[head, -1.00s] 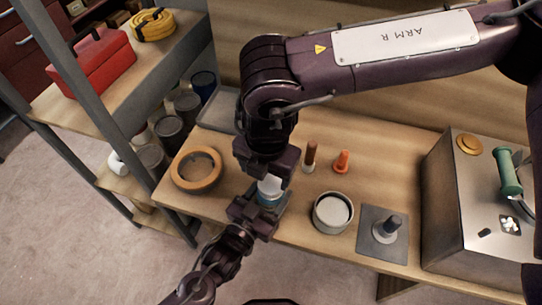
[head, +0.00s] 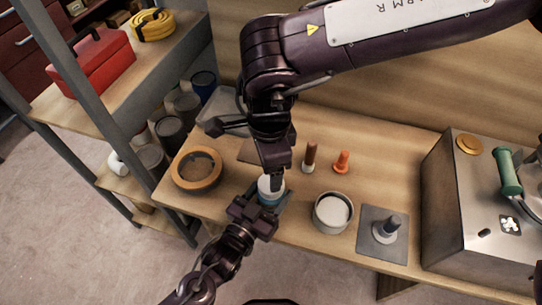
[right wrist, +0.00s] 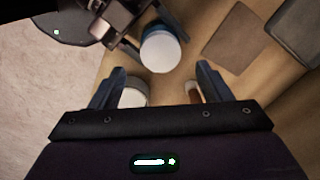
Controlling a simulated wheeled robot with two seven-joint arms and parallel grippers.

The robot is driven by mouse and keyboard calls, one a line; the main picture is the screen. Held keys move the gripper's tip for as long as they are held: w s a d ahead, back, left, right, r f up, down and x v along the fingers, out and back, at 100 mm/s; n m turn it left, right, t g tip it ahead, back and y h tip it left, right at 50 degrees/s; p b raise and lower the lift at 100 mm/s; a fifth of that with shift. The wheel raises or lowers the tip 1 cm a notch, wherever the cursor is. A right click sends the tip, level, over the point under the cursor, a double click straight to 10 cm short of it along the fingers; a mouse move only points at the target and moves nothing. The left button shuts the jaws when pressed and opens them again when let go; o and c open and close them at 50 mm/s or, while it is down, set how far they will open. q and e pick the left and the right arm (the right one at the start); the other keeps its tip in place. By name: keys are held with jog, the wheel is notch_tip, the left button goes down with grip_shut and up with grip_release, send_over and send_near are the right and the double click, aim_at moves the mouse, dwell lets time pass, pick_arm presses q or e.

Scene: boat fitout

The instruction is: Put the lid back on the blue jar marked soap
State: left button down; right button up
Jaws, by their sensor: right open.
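The blue jar (head: 267,200) stands near the front edge of the bench, with a white round lid (head: 269,184) on its top. In the right wrist view the lid (right wrist: 160,52) looks seated, with a blue rim of the jar showing around it. Any soap marking is not readable. My left gripper (head: 256,212) is at the jar's front side, and its fingers flank the jar body in the right wrist view (right wrist: 148,30). My right gripper (head: 274,172) is open just above and beside the lid; in its own view the spread fingers (right wrist: 156,85) hold nothing.
A metal box (head: 470,215) stands farther right.

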jog(key=n, duration=0.6)
jog(key=shift+w+d+r+n, duration=0.2)
jog(key=shift+d+r+n, duration=0.05)
jog(key=shift+r+n, duration=0.15)
jog(key=shift+f, duration=0.1)
jog(key=shift+f, duration=3.95)
jog(key=shift+c, duration=0.2)
